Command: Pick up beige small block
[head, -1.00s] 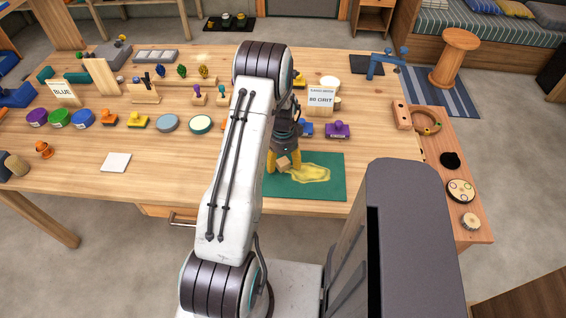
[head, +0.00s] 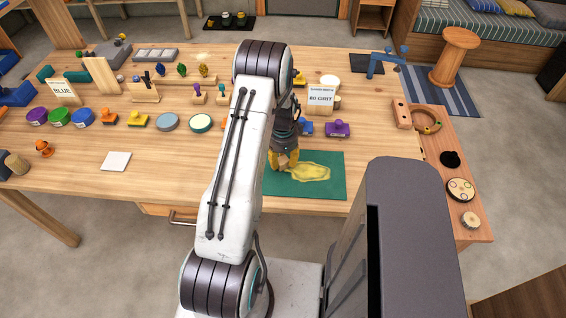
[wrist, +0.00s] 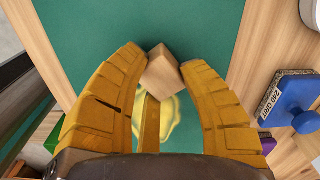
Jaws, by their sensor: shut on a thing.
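The beige small block (wrist: 162,74) is a plain wooden cube held between the yellow fingertips in the wrist view. In the head view the block (head: 283,160) shows only in part, between the fingers. My gripper (wrist: 164,62) is shut on it, one fingertip on each side, and also shows in the head view (head: 284,158). The gripper points down over the green mat (head: 333,190) near the table's front edge. I cannot tell whether the block still touches the mat.
A yellow patch (head: 308,172) lies on the mat. A blue-handled sanding block (wrist: 290,100) stands right of the mat in the wrist view. A purple-handled block (head: 338,130) and a grit sign (head: 321,97) stand behind the mat.

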